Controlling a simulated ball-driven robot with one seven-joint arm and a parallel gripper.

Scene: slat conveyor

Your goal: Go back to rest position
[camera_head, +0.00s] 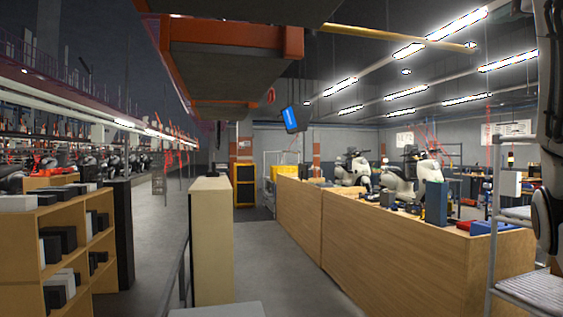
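Grey and white jointed arm links, which look like part of my own arm, run down the right edge of the head view and are cut off by the frame. The fingertips of my gripper do not show, so I cannot see whether it is open, shut or holding anything.
A long wooden counter (385,262) with scooters and boxes on top stands at centre right. A metal rack (493,240) is at right. A wooden shelf (75,237) with dark boxes stands left. A pale cabinet (213,245) is at centre; clear floor (160,240) lies left of it.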

